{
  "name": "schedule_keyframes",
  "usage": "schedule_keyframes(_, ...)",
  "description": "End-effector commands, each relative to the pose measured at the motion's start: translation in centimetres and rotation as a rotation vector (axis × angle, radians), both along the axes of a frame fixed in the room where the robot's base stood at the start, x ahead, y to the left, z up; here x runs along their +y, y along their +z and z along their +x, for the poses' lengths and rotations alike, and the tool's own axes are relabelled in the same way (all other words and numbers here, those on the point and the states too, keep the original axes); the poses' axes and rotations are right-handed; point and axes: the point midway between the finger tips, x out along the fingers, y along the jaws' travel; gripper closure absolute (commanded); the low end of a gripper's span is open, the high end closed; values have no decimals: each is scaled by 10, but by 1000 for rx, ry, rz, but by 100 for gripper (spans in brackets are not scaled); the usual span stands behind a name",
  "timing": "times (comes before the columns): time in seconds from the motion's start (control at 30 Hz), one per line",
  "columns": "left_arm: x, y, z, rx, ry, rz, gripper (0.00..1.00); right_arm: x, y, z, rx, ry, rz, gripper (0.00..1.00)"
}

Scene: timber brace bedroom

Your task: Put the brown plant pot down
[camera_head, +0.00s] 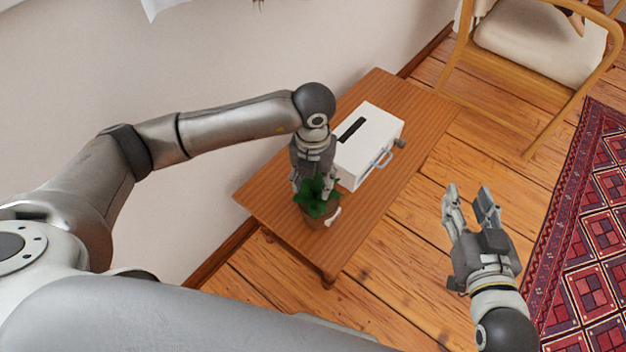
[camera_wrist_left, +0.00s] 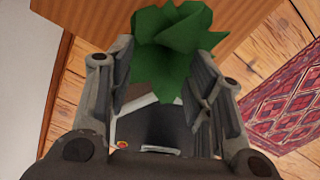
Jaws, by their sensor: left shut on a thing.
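The brown plant pot (camera_head: 322,218) with a green leafy plant (camera_head: 316,196) is at the near end of the wooden table (camera_head: 262,190). My left gripper (camera_head: 313,187) comes down from above and is shut on the pot's plant side. The left wrist view shows the green leaves (camera_wrist_left: 175,45) between the fingers (camera_wrist_left: 160,85), which hide most of the pot. I cannot tell whether the pot's base touches the tabletop. My right gripper (camera_head: 471,197) is open and empty, over the floor to the right of the table.
A white box (camera_head: 369,140) with a dark slot and a handle stands on the table just beyond the pot. A small dark round thing (camera_head: 400,143) sits at its right. A wooden chair (camera_head: 540,45) and a red patterned rug (camera_head: 590,230) lie to the right. The wall is close on the left.

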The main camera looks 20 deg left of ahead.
Motion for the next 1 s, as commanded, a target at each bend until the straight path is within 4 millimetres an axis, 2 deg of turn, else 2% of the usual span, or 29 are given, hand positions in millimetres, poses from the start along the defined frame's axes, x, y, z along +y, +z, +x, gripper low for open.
schedule_keyframes(0.53,-1,-1,1,-3,0,-2,100,1,7,2,-39,1,9,60)
schedule_keyframes(0.57,0,-3,0,0,0,0,49,1,8,2,-42,1,10,60)
schedule_keyframes(0.6,0,-2,0,0,0,0,44,1,8,2,-44,1,10,60)
schedule_keyframes(0.7,0,-2,0,0,0,0,31,1,8,2,-44,1,10,60)
schedule_keyframes(1.0,0,-2,0,0,0,-1,31,2,7,2,-40,2,10,60)
